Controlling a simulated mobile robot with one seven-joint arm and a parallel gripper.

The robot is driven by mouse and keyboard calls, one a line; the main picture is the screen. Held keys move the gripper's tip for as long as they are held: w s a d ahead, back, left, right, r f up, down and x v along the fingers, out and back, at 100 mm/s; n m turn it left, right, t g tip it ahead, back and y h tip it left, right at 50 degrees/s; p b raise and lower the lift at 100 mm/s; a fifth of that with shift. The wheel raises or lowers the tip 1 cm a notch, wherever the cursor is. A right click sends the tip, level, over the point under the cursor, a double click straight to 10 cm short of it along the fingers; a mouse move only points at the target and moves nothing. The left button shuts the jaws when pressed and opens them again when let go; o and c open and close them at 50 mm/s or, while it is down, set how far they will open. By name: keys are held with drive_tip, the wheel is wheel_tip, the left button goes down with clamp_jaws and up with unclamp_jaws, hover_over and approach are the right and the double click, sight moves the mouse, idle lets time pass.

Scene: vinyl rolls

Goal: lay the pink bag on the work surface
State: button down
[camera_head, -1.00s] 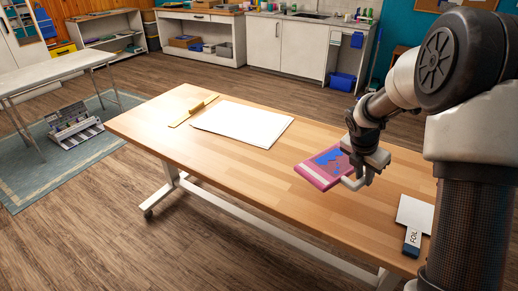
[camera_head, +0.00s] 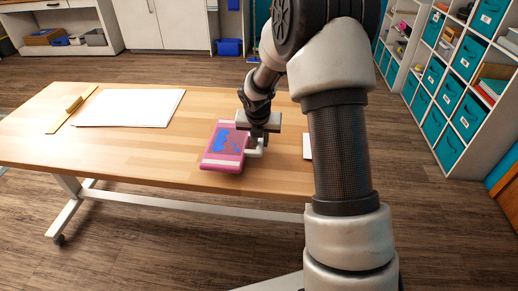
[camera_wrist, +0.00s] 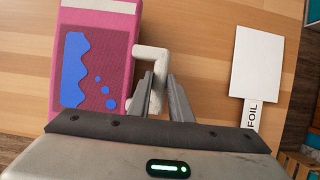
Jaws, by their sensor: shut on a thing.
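The pink bag (camera_head: 226,141) is a flat pink pack with a blue wavy shape and a pale band along one edge. In the head view it is over the wooden work surface (camera_head: 150,150), close to its front edge. My gripper (camera_head: 256,147) is at the bag's right side, shut on the bag's pale side handle. In the wrist view the bag (camera_wrist: 92,72) fills the upper left and the handle (camera_wrist: 152,52) runs to my fingers (camera_wrist: 162,88). Whether the bag's underside touches the wood, I cannot tell.
White sheets (camera_head: 130,108) and a tan strip with a small block (camera_head: 72,108) lie on the table's left part. A white card (camera_wrist: 258,62) with a FOIL label (camera_wrist: 252,113) lies to the right. Bare wood lies between bag and sheets. Shelves with teal bins (camera_head: 447,91) stand at right.

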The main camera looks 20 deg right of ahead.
sight(260, 145)
wheel_tip(260, 145, down, 3)
drive_tip(key=shift+f+b, duration=0.2)
drive_tip(key=shift+b, duration=0.2)
drive_tip(key=shift+r, duration=0.1)
drive_tip(key=c, duration=1.6)
unclamp_jaws()
